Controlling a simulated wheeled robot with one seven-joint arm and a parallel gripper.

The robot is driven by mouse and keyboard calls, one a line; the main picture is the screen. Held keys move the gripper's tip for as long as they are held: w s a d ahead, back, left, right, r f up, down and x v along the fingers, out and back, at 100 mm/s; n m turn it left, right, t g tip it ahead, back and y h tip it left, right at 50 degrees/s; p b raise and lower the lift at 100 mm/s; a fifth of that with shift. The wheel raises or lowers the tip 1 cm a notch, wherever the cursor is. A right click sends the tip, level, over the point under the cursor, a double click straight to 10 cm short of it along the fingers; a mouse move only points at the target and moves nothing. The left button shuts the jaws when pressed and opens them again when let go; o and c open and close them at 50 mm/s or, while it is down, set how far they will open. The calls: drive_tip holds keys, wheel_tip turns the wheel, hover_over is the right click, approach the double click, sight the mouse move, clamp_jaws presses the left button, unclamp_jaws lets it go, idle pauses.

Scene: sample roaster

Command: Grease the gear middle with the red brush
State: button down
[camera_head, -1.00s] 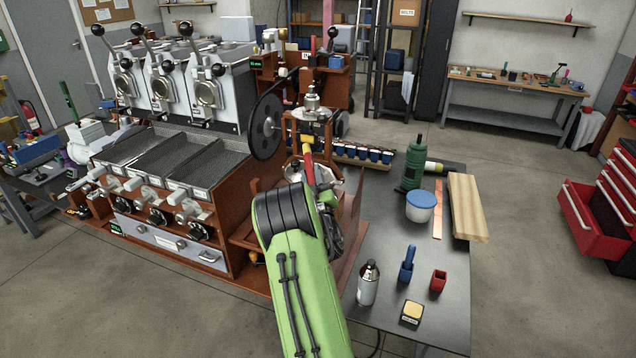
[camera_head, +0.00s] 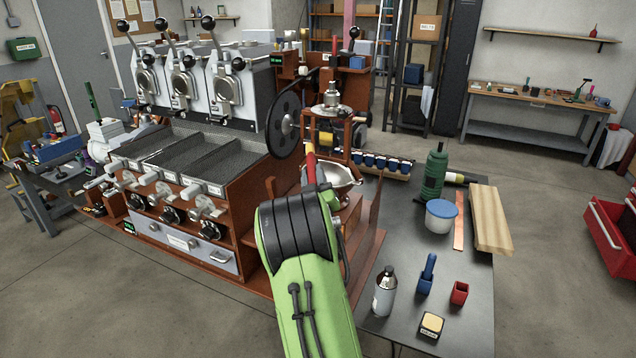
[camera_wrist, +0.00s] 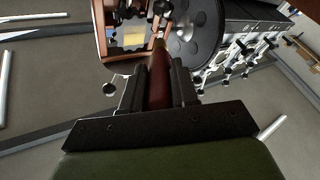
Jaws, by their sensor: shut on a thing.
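My gripper (camera_wrist: 158,84) is shut on the dark red handle of the red brush (camera_wrist: 159,74) in the wrist view; the brush points away from the palm. In the head view my green arm hides the gripper, and only part of the red brush (camera_head: 311,166) shows above it. A large dark wheel (camera_head: 283,118) stands on the side of the wooden machine, just beyond the brush. It also shows in the wrist view (camera_wrist: 198,33), right of the brush tip. I cannot tell which part is the gear middle, or whether the tip touches anything.
The dark table (camera_head: 385,240) holds a blue brush (camera_head: 428,268) in its holder, an empty-looking red holder (camera_head: 459,292), a yellow-topped tin (camera_head: 432,324), a silver bottle (camera_head: 384,292) and a blue-lidded tub (camera_head: 441,215). A metal funnel (camera_head: 342,176) is close to the brush.

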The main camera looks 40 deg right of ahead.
drive_tip(key=shift+s+a+f+b, duration=0.15)
drive_tip(key=shift+a+b, duration=0.25)
drive_tip(key=shift+b, duration=0.05)
drive_tip(key=shift+s+a+f+b, duration=0.1)
drive_tip(key=shift+a+b, duration=0.3)
drive_tip(key=shift+b, duration=0.05)
drive_tip(key=shift+s+a, duration=0.15)
drive_tip(key=shift+a, duration=0.15)
drive_tip(key=shift+r, duration=0.25)
drive_tip(key=shift+a+b, duration=0.15)
drive_tip(key=shift+b, duration=0.2)
drive_tip(key=a+b, duration=0.1)
drive_tip(key=s+a+b, duration=0.1)
drive_tip(key=b, duration=0.1)
drive_tip(key=shift+a, duration=0.35)
